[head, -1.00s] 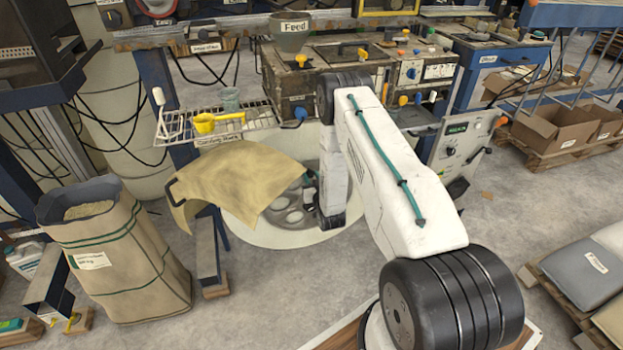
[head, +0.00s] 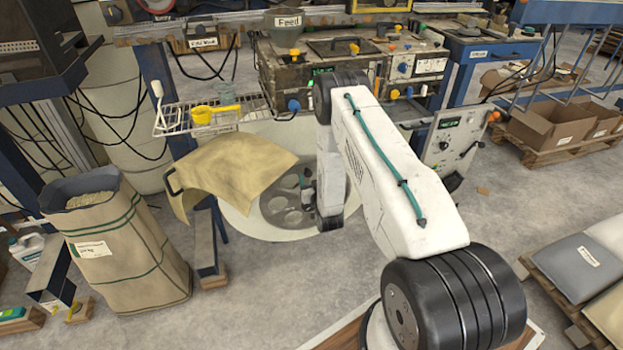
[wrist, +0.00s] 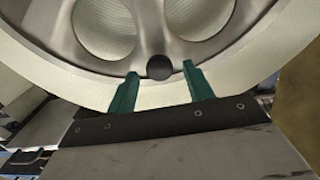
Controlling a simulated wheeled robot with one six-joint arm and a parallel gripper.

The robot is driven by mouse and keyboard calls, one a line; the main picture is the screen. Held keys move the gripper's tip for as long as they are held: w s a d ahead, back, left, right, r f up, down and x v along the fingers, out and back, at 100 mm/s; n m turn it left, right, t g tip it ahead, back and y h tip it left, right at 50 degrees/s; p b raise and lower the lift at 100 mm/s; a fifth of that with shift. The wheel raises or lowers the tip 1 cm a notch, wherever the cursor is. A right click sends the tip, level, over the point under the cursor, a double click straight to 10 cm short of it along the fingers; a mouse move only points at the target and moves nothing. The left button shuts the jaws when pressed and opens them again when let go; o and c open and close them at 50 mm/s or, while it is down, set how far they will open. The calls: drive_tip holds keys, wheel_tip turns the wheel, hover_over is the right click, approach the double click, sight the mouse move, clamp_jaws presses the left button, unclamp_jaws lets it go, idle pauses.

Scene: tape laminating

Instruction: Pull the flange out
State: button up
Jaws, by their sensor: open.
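The flange (wrist: 150,20) looks like a grey spoked metal disc with large round openings, set inside a pale ring (wrist: 85,80). A small dark round knob (wrist: 159,67) sits on the disc's lower edge. My gripper (wrist: 160,70) is open, its two green fingers apart with the knob between their tips. I cannot tell whether either finger touches the knob. In the head view the disc (head: 275,207) shows low in the round pale housing (head: 262,234), and my arm and wrist hide its right side.
A tan curved cover (head: 225,165) stands just left of the disc. A wire shelf (head: 175,120) with a yellow scoop (head: 205,114) is above it. A large paper sack (head: 120,250) stands on the left. The floor in front is mostly clear.

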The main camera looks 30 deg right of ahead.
drive_tip(key=v, duration=0.8)
drive_tip(key=shift+d, duration=0.1)
